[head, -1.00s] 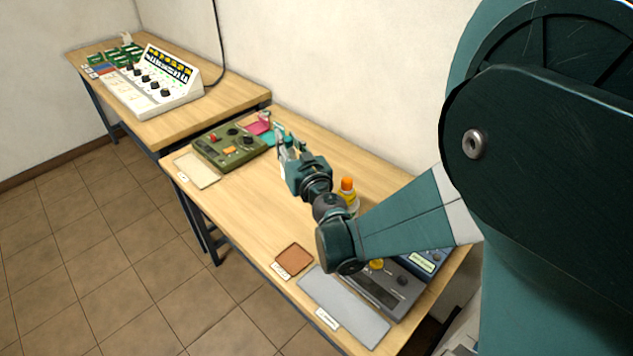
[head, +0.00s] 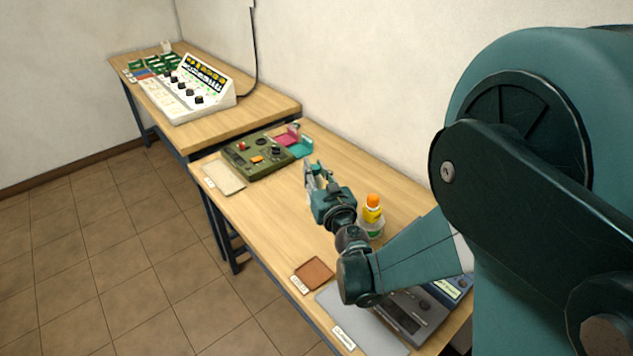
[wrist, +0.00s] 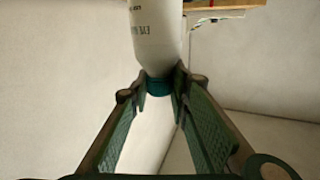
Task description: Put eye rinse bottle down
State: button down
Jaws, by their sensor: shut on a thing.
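My gripper (wrist: 159,87) is shut on the eye rinse bottle (wrist: 156,35), a white bottle with dark printing and a teal cap. In the wrist view the fingers close around the teal cap and the white body extends out of the top of the picture. In the head view my gripper (head: 316,178) is over the middle of the near wooden table (head: 265,217). The held bottle is mostly hidden there by my gripper, and I cannot tell whether it touches the table.
A bottle with an orange cap (head: 372,207) stands close right of my gripper. A green control box (head: 262,155), pink tray (head: 286,138) and teal tray (head: 301,148) are behind. Bare wood lies left of my gripper.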

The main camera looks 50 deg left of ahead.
jog(key=shift+f, duration=0.2)
jog(key=shift+f+b, duration=0.55)
jog(key=shift+f, duration=1.5)
jog(key=c, duration=2.2)
grip_release()
jog(key=shift+o, duration=0.2)
jog(key=shift+r, duration=0.1)
jog(key=shift+r, duration=0.1)
jog(key=p+v, duration=0.1)
jog(key=v, duration=1.1)
